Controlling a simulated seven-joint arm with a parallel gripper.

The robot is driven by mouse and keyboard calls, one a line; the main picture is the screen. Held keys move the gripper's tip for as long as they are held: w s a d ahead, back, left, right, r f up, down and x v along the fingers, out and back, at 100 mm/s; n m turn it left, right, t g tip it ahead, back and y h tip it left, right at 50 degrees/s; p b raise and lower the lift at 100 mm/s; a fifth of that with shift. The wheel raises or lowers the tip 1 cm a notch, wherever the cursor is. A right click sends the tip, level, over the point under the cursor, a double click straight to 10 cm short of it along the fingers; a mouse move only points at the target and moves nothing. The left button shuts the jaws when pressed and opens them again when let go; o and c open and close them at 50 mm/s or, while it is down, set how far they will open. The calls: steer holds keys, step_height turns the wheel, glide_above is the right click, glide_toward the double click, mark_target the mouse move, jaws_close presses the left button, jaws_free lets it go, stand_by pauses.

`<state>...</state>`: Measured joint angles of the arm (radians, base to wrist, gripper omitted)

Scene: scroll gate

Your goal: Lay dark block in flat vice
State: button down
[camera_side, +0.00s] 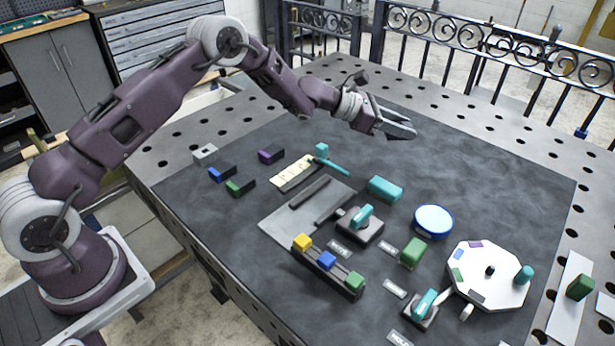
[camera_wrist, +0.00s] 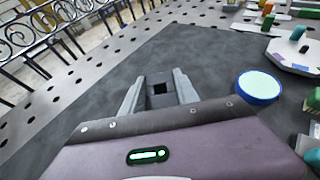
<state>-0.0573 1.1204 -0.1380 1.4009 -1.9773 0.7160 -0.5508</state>
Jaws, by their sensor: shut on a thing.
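My gripper (camera_side: 408,128) is raised over the far part of the dark mat, well away from the vice. In the wrist view its two fingers (camera_wrist: 160,84) are closed around a small dark block (camera_wrist: 159,89), which sits between them. In the side view the block is hard to make out against the fingers. A flat grey plate with two dark parallel bars, which looks like the flat vice (camera_side: 280,220), lies on the mat left of centre. A teal-handled clamp (camera_side: 362,222) stands at its right edge. The gap between the bars looks empty.
A teal block (camera_side: 385,189), a blue-rimmed disc (camera_side: 433,220), a green block (camera_side: 413,252) and a white octagonal turntable (camera_side: 505,262) stand to the right. A rack (camera_side: 322,274) with yellow, blue and green cubes is in front of the plate. The far mat is clear.

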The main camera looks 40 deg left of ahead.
steer(key=s+a+f, duration=0.2)
steer(key=s+a, duration=0.9)
steer(key=s+a+r, duration=0.1)
steer(key=s+r, duration=0.1)
steer(key=s, duration=0.7)
steer(key=s+a+r+m+g+h, duration=0.1)
steer(key=s+a, duration=0.1)
steer(key=s, duration=0.6)
steer(key=shift+s+r, duration=0.35)
steer(key=shift+r, duration=0.05)
steer(key=shift+a, duration=0.15)
